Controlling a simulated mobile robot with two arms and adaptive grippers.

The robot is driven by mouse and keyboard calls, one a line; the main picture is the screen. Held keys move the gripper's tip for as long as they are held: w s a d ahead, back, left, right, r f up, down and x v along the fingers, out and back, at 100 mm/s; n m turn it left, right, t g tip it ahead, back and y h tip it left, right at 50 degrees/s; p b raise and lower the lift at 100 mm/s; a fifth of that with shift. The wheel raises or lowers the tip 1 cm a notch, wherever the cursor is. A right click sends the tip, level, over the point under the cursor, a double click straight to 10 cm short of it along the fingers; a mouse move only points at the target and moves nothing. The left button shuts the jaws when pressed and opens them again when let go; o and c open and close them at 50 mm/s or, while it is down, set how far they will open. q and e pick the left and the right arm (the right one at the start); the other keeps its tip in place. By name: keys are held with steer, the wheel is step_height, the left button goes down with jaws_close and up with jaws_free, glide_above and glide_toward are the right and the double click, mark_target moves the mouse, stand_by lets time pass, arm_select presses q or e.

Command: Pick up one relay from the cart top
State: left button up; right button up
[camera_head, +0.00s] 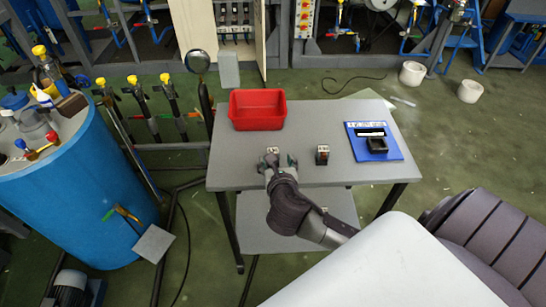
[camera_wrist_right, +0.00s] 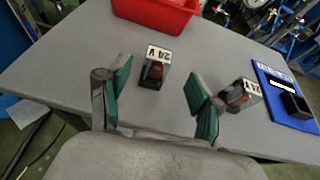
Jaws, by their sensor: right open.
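Two small relays with white "24 V" tops stand on the grey cart top (camera_head: 230,172). The left relay (camera_head: 272,151) is just beyond my right gripper (camera_head: 277,161). In the right wrist view this relay (camera_wrist_right: 155,69) stands upright, ahead of the gap between the spread green-padded fingers (camera_wrist_right: 160,92). I see no contact with it. The other relay (camera_head: 322,155) stands to the right; in the wrist view it (camera_wrist_right: 241,95) lies just outside the right finger, which partly overlaps it. My right gripper is open and empty. My left gripper is not in view.
A red bin (camera_head: 257,110) stands at the back left of the cart top. A blue board (camera_head: 374,142) with a dark socket-like block lies at the right. A blue drum (camera_head: 75,205) stands left of the cart. The cart top between bin and board is clear.

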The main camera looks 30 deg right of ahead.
steer(key=x, duration=0.5)
steer(key=shift+w+f, duration=0.3)
jaws_close()
steer(key=shift+r, duration=0.1)
